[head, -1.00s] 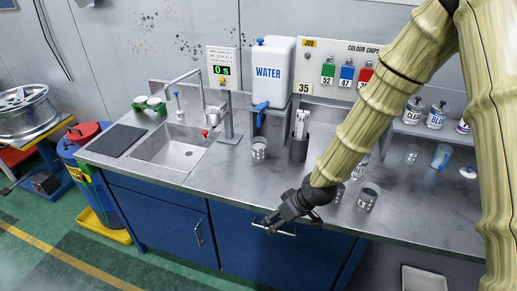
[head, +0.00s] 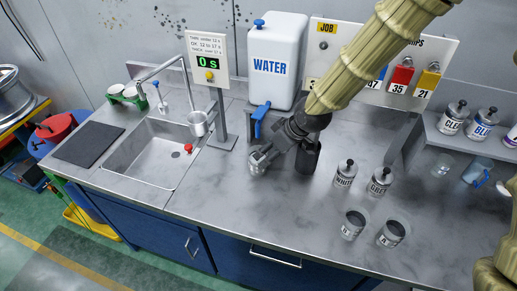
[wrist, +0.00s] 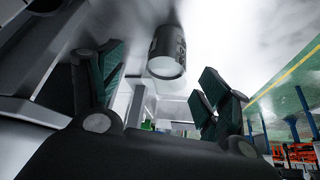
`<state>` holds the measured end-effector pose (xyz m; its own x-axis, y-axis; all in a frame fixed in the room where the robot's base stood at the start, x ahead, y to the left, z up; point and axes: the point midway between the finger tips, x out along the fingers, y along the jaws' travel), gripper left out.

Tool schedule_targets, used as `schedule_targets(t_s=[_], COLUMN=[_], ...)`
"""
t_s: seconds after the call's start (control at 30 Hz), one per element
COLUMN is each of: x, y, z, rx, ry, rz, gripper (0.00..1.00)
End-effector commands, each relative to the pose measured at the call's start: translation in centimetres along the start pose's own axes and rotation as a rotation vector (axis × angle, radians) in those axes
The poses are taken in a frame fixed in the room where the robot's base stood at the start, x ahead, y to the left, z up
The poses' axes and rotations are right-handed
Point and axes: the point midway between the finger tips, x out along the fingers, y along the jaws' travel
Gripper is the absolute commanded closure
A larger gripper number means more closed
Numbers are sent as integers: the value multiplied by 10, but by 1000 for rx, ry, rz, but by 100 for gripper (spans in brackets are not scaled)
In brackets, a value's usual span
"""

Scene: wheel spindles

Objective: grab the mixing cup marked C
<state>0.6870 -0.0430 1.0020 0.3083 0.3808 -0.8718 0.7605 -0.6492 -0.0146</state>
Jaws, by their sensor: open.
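My gripper (head: 265,156) is open, low over the counter in front of the water tank's blue tap. A small metal cup (wrist: 167,52) stands ahead of the fingers in the wrist view, between the two green-padded fingertips and apart from them. Dark marking shows on its side, but I cannot read the letter.
The water tank (head: 276,60) and its blue tap (head: 259,122) are behind my gripper. A dark holder (head: 308,157) is just right of it. The sink (head: 150,150) is left.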

Motion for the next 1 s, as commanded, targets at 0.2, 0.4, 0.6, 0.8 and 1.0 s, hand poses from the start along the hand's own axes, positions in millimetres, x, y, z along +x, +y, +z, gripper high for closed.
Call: schedule_targets(t_s=[0.2, 0.4, 0.6, 0.8, 1.0], x=[6, 33, 56, 61, 78], y=[-9, -4, 3, 3, 2], z=[4, 2, 0, -1, 0], rx=[-7, -3, 1, 1, 2], ry=[4, 1, -4, -4, -7], rz=[9, 6, -2, -1, -3], gripper=[24, 24, 24, 24, 24])
